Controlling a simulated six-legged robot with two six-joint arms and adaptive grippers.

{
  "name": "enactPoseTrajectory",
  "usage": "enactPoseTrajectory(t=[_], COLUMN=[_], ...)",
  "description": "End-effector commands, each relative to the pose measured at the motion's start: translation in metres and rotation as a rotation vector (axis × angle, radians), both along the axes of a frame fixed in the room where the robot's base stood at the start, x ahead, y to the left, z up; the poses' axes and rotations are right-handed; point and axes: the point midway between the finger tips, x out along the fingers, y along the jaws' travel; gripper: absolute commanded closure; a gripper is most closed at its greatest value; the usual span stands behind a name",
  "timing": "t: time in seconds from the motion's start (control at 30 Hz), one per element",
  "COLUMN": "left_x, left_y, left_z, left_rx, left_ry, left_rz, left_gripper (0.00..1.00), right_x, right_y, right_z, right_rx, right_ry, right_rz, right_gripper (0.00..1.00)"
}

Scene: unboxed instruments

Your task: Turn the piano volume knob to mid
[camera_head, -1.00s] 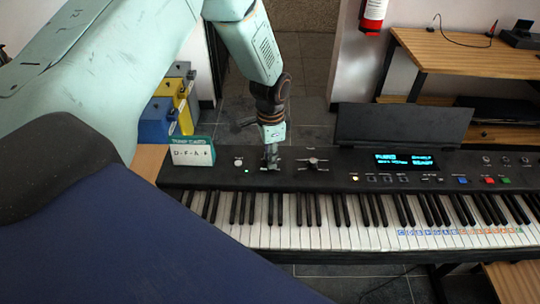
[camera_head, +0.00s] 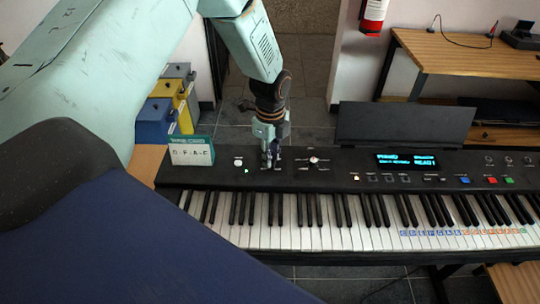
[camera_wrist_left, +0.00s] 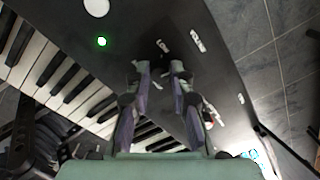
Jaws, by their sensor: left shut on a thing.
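The black digital piano (camera_head: 345,180) stands with its control panel facing up behind the keys. My left gripper (camera_head: 270,163) points down at the left part of the panel, between a white round button and a small silver-marked control. In the left wrist view its two fingers (camera_wrist_left: 160,70) reach the dark panel with a narrow gap between their tips. They are shut on a small dark thing, apparently the volume knob, mostly hidden by the fingers. A white mark lies just beyond the tips. The knob's pointer cannot be read clearly. My right gripper is not in view.
The white button (camera_head: 238,161) and a lit green light (camera_wrist_left: 101,41) are beside the gripper. The silver-marked control (camera_head: 313,160) is to its right. The lit display (camera_head: 407,161) is farther right.

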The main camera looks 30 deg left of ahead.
Motion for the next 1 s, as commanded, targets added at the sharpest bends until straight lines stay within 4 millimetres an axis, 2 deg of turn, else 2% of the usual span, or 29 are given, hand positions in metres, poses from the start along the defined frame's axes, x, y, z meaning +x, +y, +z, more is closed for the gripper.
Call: enactPoseTrajectory(t=[0.5,1.0], left_x=[0.0011,-0.0004], left_y=[-0.0006,-0.0008], left_z=[0.0001,-0.0004], left_rx=[0.002,0.0], left_ry=[-0.005,-0.001], left_rz=[-0.403,-0.531], left_gripper=[1.0,1.0], right_x=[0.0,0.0], right_y=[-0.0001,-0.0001], right_z=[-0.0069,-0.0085], right_rx=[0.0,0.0], right_ry=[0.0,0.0], right_rz=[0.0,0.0], right_gripper=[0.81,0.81])
